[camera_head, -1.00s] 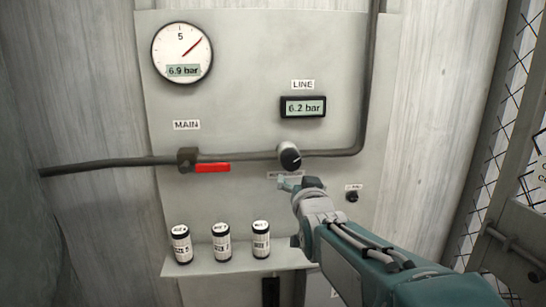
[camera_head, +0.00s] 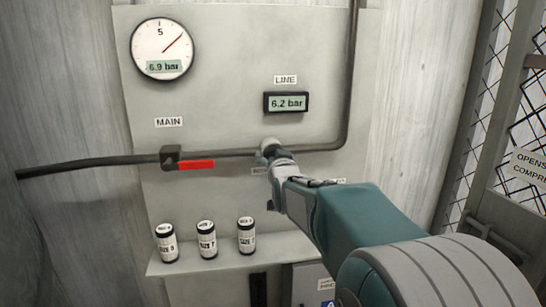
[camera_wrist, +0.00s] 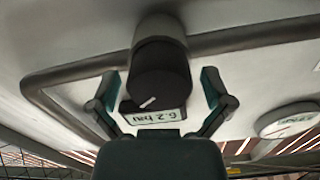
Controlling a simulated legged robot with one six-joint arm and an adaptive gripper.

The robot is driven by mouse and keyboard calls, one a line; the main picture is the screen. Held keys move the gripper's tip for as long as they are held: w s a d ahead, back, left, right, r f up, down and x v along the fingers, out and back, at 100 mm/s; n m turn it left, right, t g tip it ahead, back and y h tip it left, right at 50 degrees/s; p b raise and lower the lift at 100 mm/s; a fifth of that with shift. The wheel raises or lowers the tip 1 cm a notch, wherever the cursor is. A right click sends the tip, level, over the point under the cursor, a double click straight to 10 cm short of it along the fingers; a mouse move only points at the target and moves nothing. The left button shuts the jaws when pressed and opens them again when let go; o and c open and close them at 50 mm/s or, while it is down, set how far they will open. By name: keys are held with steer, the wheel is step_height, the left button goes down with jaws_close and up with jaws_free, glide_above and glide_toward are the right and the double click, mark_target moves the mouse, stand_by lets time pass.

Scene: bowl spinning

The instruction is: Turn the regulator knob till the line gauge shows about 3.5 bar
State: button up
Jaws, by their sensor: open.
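The regulator knob (camera_wrist: 160,75) is black with a white pointer mark, on a grey body on the pipe. In the head view only part of the grey regulator (camera_head: 268,146) shows behind my gripper. The line gauge (camera_head: 287,103) reads 6.2 bar; it also shows upside down in the wrist view (camera_wrist: 157,117). My gripper (camera_wrist: 158,88) is open, its two teal-and-grey fingers one on each side of the knob. I cannot tell whether they touch it. In the head view my gripper (camera_head: 270,158) is at the regulator.
The main gauge (camera_head: 162,50) reads 6.9 bar. A red lever (camera_head: 197,165) is on the pipe under the MAIN label. Several labelled cans, among them a middle one (camera_head: 207,240), stand on the shelf (camera_head: 185,266) below. A mesh gate (camera_head: 510,130) is at the right.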

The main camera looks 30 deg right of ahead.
steer(key=c, duration=1)
steer(key=shift+c, duration=0.2)
steer(key=shift+n, duration=0.3)
steer(key=n, duration=0.4)
steer(key=shift+a+n, duration=0.1)
steer(key=shift+n, duration=0.2)
steer(key=n, duration=1.6)
steer(key=shift+f, duration=0.3)
